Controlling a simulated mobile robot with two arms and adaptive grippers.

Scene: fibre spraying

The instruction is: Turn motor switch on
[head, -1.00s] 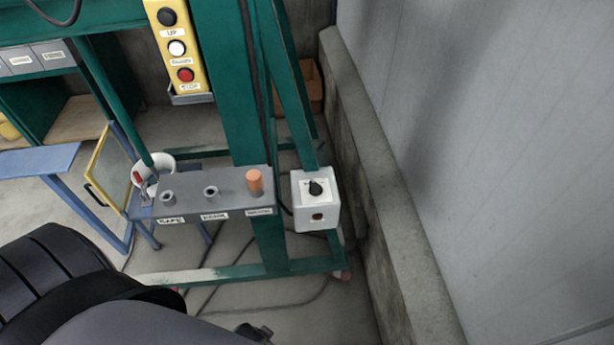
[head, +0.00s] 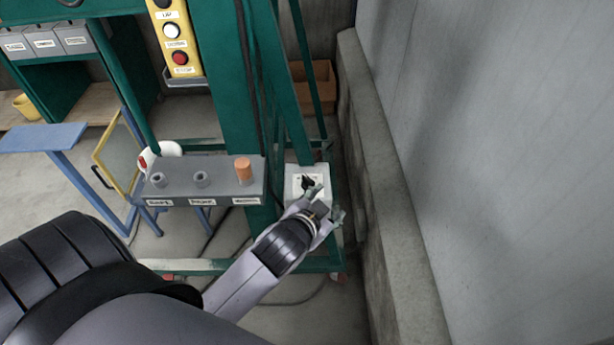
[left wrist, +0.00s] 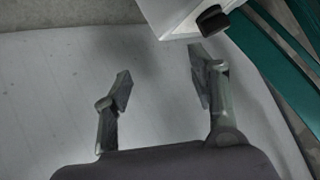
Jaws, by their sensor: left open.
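The motor switch is a white box (head: 293,177) with a black rotary knob (head: 308,182) on its face, mounted on the green frame. My left gripper (head: 325,202) is in front of the box's lower right part, hiding some of it and its lower front. In the left wrist view the fingers (left wrist: 160,65) are apart with nothing between them. There the black knob (left wrist: 212,18) and a corner of the white box (left wrist: 175,15) lie beyond the right finger, outside the gap. Whether that finger touches the knob I cannot tell. My right gripper is not in view.
A grey holder (head: 220,172) with an orange cylinder (head: 244,169) stands left of the switch. A yellow button panel (head: 176,40) hangs above it. A low concrete wall (head: 383,190) runs along the right. An orange-brown box (head: 313,88) sits behind the frame.

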